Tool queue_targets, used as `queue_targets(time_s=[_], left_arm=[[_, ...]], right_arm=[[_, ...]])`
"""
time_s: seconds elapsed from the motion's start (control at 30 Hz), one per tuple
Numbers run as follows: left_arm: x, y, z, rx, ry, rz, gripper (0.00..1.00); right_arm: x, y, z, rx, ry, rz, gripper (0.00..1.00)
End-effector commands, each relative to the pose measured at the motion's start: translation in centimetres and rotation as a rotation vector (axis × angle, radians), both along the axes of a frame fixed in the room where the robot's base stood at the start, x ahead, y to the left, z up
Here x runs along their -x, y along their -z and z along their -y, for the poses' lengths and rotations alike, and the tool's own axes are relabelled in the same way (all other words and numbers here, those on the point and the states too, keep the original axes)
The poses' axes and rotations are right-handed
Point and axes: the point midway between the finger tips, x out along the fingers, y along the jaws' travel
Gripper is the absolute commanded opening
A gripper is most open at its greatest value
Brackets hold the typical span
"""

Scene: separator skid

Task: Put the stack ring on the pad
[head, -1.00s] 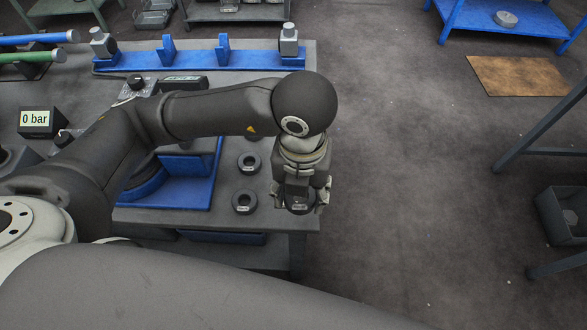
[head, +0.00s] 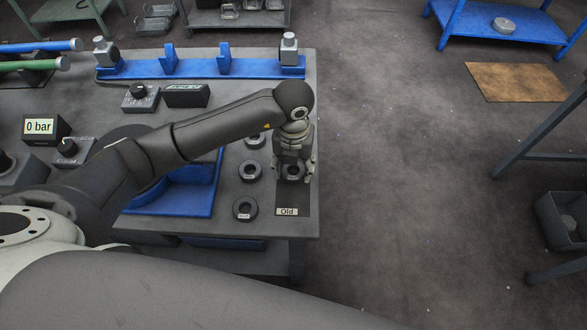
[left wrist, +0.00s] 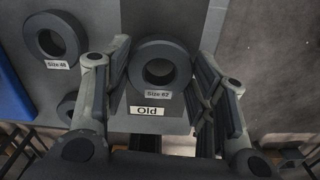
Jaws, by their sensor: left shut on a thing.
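My left gripper (head: 293,176) is shut on a dark stack ring (head: 292,171) over the right edge of the table. In the left wrist view this ring (left wrist: 160,51) sits between the two fingers and carries a label that seems to read "Size 62". The dark pad (head: 293,198), with an "Old" label at its near end, lies below the ring; it also shows in the left wrist view (left wrist: 193,22). I cannot tell whether the ring touches the pad. My right gripper is not in view.
Several similar rings stand left of the pad, among them a near one (head: 236,209) and a middle one (head: 241,171). A blue stand (head: 170,208) is further left. A blue rail (head: 200,68) runs along the table's back. Open floor lies to the right.

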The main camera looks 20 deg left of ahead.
Motion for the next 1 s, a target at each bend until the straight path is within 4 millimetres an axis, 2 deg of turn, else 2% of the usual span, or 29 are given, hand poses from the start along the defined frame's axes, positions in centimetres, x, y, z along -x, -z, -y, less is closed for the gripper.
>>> queue_targets(time_s=[0.03, 0.17, 0.53, 0.57, 0.7, 1.0], left_arm=[[0.3, 0.6, 0.1, 0.0, 0.002, -0.008, 0.23], [0.2, 1.9, 0.1, 0.001, 0.002, -0.005, 0.23], [0.2, 2.5, 0.1, 0.001, 0.002, -0.002, 0.23], [0.2, 2.4, 0.1, 0.0, 0.002, -0.003, 0.56], [0.2, 2.4, 0.1, 0.0, 0.002, -0.003, 0.74], [0.2, 2.3, 0.1, 0.0, 0.002, -0.003, 0.74]], right_arm=[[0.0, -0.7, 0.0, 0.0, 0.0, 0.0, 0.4], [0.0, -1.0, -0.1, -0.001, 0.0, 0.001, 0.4], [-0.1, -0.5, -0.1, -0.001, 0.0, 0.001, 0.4], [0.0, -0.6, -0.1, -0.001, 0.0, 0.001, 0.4], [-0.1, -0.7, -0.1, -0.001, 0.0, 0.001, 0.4], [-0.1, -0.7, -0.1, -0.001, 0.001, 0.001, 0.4]])
